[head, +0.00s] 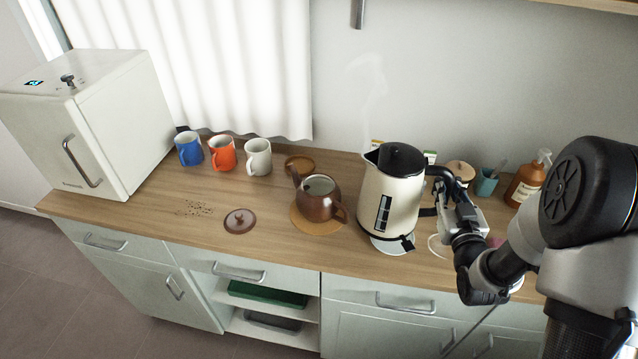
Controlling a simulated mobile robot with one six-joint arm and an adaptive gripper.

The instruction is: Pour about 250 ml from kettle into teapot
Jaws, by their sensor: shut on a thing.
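The cream kettle (374,205) with a black lid stands upright at its base (391,245) on the counter; I cannot tell whether it is slightly raised. Faint steam rises near its spout, which points left. My gripper (440,190) is shut on the black kettle handle at the right; the fingertips are partly hidden. The brown teapot (316,203) stands left of the kettle on a round cork mat (304,224). It is open at the top, its spout to the upper left and its handle to the right. Its brown lid (239,221) lies on the counter to the left.
Blue (188,149), orange (221,153) and white (258,157) mugs stand at the back left. A white box appliance (110,120) fills the left end. A teal cup (486,182), a jar (461,171) and an amber pump bottle (526,180) stand behind my arm. Dark crumbs (196,209) lie left of the lid.

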